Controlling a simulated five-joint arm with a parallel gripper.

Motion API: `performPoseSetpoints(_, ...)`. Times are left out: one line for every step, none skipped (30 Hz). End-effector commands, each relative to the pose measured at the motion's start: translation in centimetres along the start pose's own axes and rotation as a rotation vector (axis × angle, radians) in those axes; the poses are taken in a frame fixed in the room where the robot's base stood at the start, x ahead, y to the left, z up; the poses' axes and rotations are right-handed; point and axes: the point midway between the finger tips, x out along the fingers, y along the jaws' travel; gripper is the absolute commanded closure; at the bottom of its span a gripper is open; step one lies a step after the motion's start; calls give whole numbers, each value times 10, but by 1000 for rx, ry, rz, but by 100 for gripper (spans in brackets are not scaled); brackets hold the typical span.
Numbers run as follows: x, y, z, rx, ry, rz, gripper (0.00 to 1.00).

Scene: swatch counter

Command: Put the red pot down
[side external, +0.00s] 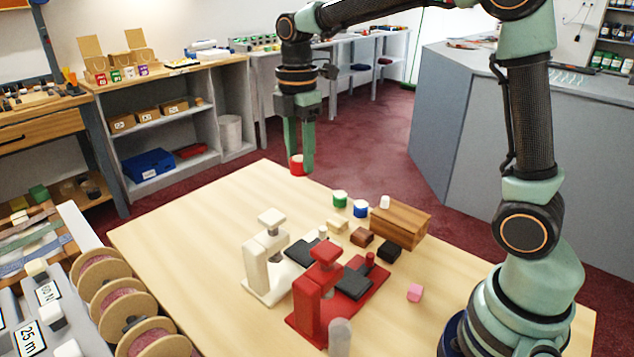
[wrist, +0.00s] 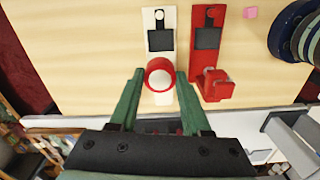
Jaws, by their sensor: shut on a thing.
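The red pot (side external: 297,165) is small and round with a pale top. My gripper (side external: 300,168) is shut on it and holds it between the fingertips, near the far edge of the table (side external: 190,222) in the side view. In the wrist view the pot (wrist: 159,74) sits between the green fingers and covers part of the white press (wrist: 160,18). The pot appears to be held up above the table; its exact height I cannot tell.
The white press (side external: 268,258) and the red press (side external: 325,290) stand on the table. The table's left part is clear.

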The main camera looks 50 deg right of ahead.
Motion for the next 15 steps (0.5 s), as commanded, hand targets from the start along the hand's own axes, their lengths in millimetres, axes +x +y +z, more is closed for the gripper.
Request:
performPoseSetpoints(-2,6,2,36,0,0,100)
performPoseSetpoints(-4,10,4,65,0,1,100)
performPoseSetpoints(-5,16,6,113,0,1,100)
performPoseSetpoints(-6,21,9,156,0,0,100)
performPoseSetpoints(-7,28,12,205,0,0,100)
performPoseSetpoints(-8,36,16,274,1,1,100)
performPoseSetpoints(-8,43,20,330,1,0,100)
performPoseSetpoints(-9,50,24,388,1,0,100)
performPoseSetpoints(-9,59,29,466,1,1,100)
performPoseSetpoints(-10,65,33,524,1,1,100)
performPoseSetpoints(-10,72,37,583,2,2,100)
performPoseSetpoints(-10,79,43,660,2,1,100)
performPoseSetpoints(-9,85,47,718,2,2,100)
performPoseSetpoints(-9,91,52,777,2,1,100)
performPoseSetpoints(-8,98,58,854,2,1,100)
